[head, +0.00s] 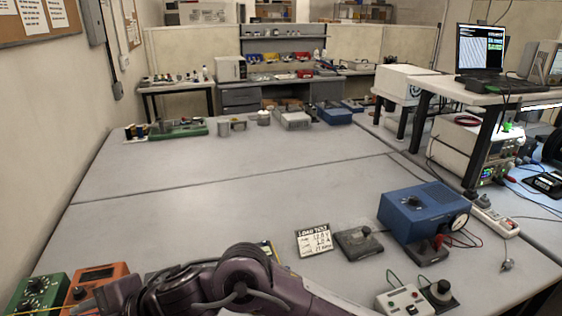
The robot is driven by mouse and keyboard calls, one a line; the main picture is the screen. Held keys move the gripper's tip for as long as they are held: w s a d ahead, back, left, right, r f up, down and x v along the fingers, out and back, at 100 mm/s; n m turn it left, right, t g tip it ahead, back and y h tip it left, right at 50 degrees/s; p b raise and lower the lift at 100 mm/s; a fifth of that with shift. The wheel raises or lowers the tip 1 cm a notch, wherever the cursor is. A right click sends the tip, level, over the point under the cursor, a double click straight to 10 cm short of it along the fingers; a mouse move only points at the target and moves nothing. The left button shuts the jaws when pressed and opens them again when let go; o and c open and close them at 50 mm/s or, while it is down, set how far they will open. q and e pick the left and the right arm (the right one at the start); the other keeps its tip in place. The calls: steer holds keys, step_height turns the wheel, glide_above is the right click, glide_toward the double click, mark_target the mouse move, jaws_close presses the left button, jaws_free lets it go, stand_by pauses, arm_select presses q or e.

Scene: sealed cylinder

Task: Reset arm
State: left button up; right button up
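A dark purple arm link of mine (235,285) crosses the bottom of the head view, from the lower left to the middle. It hides part of the near bench. I cannot tell which of my arms it is. Neither gripper shows in this view, so I cannot see whether either one holds anything. No sealed cylinder can be made out clearly.
A grey bench (230,205) has a wide clear middle. A blue box with a gauge (418,212), a small sign (313,240) and a switch box (404,300) stand at the right. Orange (97,283) and green (38,293) instruments stand at the lower left.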

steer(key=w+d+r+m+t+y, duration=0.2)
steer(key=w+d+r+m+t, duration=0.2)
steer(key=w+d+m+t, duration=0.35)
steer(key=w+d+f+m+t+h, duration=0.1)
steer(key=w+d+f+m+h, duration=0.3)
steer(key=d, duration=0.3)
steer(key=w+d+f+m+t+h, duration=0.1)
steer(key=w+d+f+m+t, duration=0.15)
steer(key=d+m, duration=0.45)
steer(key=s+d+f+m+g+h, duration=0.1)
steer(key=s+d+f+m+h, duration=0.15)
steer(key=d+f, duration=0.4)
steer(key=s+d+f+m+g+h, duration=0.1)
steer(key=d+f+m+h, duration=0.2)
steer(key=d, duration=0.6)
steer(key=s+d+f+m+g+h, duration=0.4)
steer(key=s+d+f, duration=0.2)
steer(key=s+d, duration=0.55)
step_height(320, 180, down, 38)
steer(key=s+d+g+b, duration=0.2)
steer(key=b, duration=0.4)
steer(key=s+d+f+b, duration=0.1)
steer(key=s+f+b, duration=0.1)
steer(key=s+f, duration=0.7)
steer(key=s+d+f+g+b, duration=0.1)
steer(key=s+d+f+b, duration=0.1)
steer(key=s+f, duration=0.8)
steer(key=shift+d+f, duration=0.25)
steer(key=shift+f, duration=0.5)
